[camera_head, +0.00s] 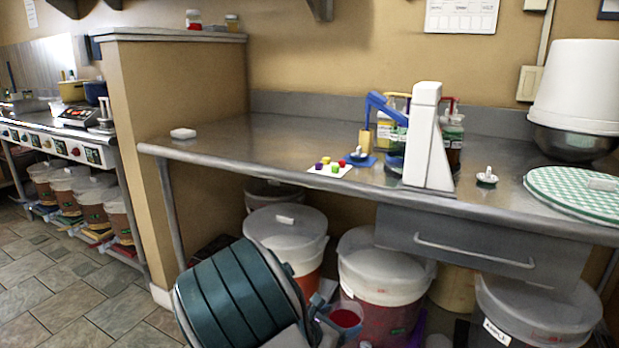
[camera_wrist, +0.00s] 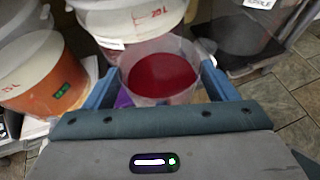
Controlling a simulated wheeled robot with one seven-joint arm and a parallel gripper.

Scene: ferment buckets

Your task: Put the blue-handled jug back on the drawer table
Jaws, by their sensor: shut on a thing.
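My gripper (camera_head: 330,312) is low in front of the steel table, at the bottom of the head view. It is shut on a clear jug (camera_head: 346,318) holding red liquid. In the wrist view the jug (camera_wrist: 160,80) sits between the two blue fingers, its round mouth facing the camera. I cannot make out its handle apart from the blue fingers. The drawer table (camera_head: 285,150) is a steel counter with a drawer (camera_head: 480,255) under its right part. The jug is below the tabletop level, near the lidded buckets.
Lidded buckets (camera_head: 385,270) stand under the table, close to the jug. On top are a white stand (camera_head: 428,140), a blue-armed device (camera_head: 385,108), small coloured cubes (camera_head: 333,165) and a green checked cloth (camera_head: 575,192). The tabletop's left and middle are mostly clear.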

